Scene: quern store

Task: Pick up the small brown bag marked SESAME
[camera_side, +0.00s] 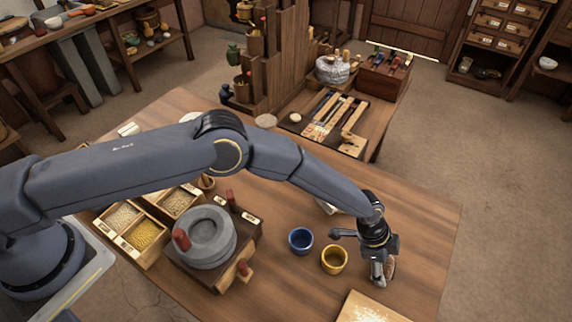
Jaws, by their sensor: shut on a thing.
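My gripper (381,278) is at the right part of the wooden table, pointing down. It is shut on a small brown bag (390,268), which shows only in part at the right side of the fingers. The fingers hide most of the bag, and no marking on it can be read. I cannot tell whether the bag touches the table top or is a little above it.
A yellow cup (334,260) stands just left of my gripper, with a blue cup (300,240) beyond it. A board with pale powder (365,308) lies at the front edge. A grey stone quern (208,238) and grain boxes (146,236) stand to the left.

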